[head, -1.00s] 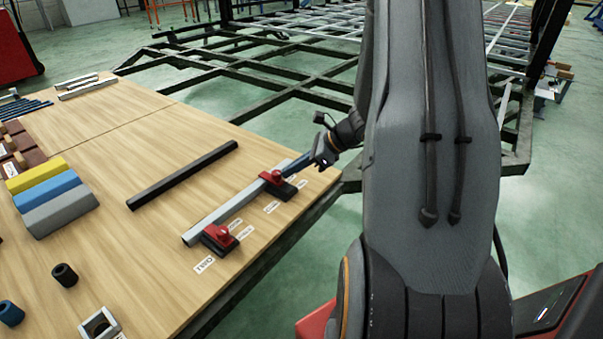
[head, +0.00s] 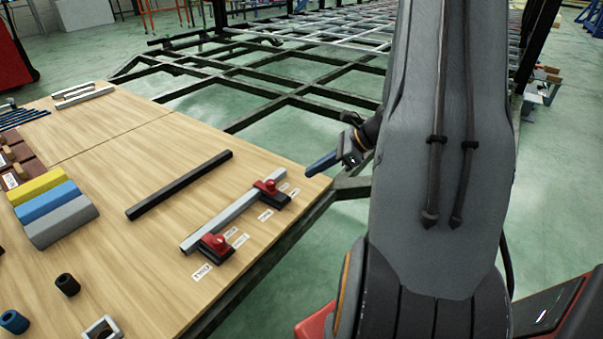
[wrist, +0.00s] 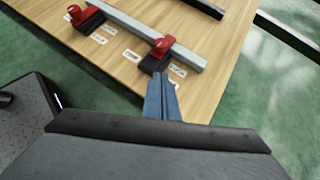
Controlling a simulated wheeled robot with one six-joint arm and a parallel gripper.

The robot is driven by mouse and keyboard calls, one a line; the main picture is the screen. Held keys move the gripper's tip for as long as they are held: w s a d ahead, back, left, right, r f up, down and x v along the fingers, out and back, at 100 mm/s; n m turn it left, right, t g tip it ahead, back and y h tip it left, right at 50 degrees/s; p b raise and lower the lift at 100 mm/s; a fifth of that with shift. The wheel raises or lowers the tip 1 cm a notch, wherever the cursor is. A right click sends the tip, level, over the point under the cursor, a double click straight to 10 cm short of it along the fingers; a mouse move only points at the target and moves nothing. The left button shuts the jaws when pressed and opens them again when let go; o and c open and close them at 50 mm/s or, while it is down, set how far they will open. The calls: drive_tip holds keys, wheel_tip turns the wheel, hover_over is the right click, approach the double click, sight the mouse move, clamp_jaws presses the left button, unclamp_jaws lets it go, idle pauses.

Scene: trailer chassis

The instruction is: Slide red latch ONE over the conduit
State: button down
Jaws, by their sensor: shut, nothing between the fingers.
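A pale grey conduit (head: 228,216) lies on the wooden table. Two red latches on black bases sit along its near side: the nearer one (head: 215,243) by its near end, the farther one (head: 268,187) by its far end. The farther latch's red part overlaps the conduit's edge in the picture; I cannot tell how far over it is. Which latch is ONE is unreadable. My gripper (head: 312,171), with blue fingers, is shut and empty, above the table edge beyond the farther latch. In the wrist view its fingers (wrist: 162,100) point at the farther latch (wrist: 161,47), apart from it.
A black bar (head: 180,184) lies left of the conduit. Yellow, blue and grey blocks (head: 50,205) and short dark and blue tubes (head: 67,285) are farther left. White labels (head: 202,272) lie beside the latches. A dark chassis frame (head: 300,85) stands behind the table.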

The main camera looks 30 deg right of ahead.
drive_tip(key=shift+p+v, duration=0.3)
drive_tip(key=shift+v, duration=1.35)
